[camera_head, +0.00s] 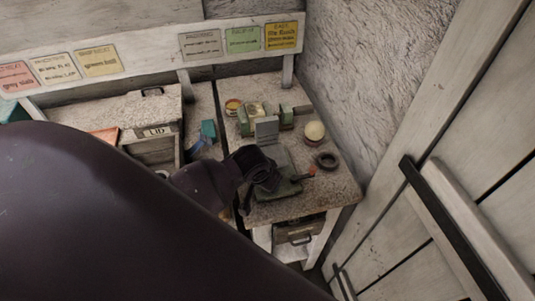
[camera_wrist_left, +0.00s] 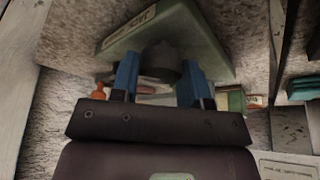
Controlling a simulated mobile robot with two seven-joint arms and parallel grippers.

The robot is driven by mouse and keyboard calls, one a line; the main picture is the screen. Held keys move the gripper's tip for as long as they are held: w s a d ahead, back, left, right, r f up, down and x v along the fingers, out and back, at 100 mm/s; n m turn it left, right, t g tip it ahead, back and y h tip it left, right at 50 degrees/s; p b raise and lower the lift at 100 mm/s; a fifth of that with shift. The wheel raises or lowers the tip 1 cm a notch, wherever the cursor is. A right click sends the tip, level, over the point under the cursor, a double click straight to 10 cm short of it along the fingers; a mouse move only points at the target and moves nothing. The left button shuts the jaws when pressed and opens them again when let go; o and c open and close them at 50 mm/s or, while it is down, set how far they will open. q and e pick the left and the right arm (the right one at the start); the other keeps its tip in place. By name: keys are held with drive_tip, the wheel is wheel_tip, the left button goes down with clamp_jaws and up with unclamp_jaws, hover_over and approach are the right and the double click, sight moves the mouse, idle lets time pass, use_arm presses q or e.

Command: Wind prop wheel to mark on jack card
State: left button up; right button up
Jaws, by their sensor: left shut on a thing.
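My left gripper (camera_head: 268,178) reaches over the right-hand bench to a green-grey device (camera_head: 288,188) with a small orange part (camera_head: 312,171). In the left wrist view, its two blue fingers (camera_wrist_left: 160,84) are shut on a dark round wheel (camera_wrist_left: 160,62) in front of a green body (camera_wrist_left: 190,38) with a pale label strip (camera_wrist_left: 130,27). The wheel is partly hidden by the fingers, and I can make out no mark on it. I cannot tell which card is the jack card; a green card (camera_head: 243,39) hangs on the back rail. My right gripper is not in view.
A pale ball (camera_head: 314,131), a dark ring (camera_head: 327,160) and an upright grey plate (camera_head: 266,131) are close to the gripper. A green clamp-like device (camera_head: 287,116) stands behind. A lidded box (camera_head: 150,110) is at left. The rough wall (camera_head: 375,85) bounds the right.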

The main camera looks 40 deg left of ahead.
use_arm(q)
drive_tip(key=o, duration=0.9)
drive_tip(key=shift+o, duration=0.2)
drive_tip(key=shift+a, duration=0.2)
drive_tip(key=shift+n, duration=0.3)
